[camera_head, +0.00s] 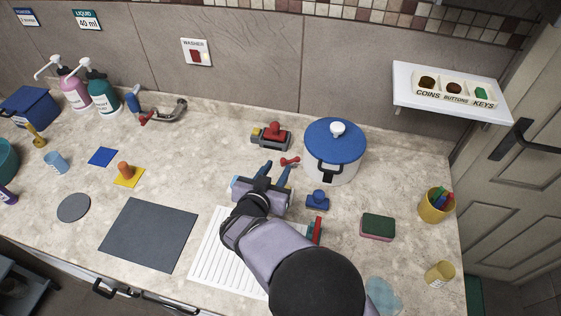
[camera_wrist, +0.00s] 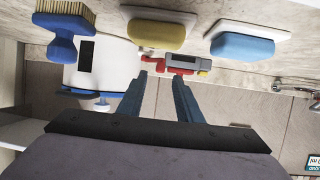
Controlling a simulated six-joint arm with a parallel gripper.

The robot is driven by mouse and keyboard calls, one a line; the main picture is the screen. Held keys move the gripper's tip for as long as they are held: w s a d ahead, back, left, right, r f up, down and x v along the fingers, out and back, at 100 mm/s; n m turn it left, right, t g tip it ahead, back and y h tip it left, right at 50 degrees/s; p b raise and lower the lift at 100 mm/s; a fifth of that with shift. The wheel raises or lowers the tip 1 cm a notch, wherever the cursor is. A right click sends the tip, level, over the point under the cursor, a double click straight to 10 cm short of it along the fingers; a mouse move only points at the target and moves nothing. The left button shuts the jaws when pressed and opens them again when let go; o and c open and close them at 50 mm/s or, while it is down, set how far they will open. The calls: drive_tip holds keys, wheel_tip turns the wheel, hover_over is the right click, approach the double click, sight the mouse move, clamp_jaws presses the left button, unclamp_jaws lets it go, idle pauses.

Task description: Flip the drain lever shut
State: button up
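A small grey fixture (camera_head: 268,143) with a red lever (camera_head: 274,131) and a yellow end sits on the counter near the back wall, left of the pot. I take it for the drain lever. The fixture also shows in the wrist view (camera_wrist: 181,61), beyond the fingers. My gripper (camera_head: 277,167) is in front of it, fingers pointing towards the wall. In the wrist view the gripper (camera_wrist: 161,77) has its fingers apart, with nothing between them. I see a gap between the fingertips and the fixture in the head view. I cannot tell the lever's exact angle.
A white pot (camera_head: 334,165) with a blue lid stands close on the right. A small red item (camera_head: 289,161) lies between pot and fingertips. A blue brush (camera_head: 317,200) is right of the gripper. Yellow (camera_wrist: 157,33) and blue (camera_wrist: 242,46) sponges show in the wrist view.

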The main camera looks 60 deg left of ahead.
sight(283, 160)
drive_tip(key=shift+p+x, duration=0.6)
drive_tip(key=shift+x, duration=1.75)
clamp_jaws()
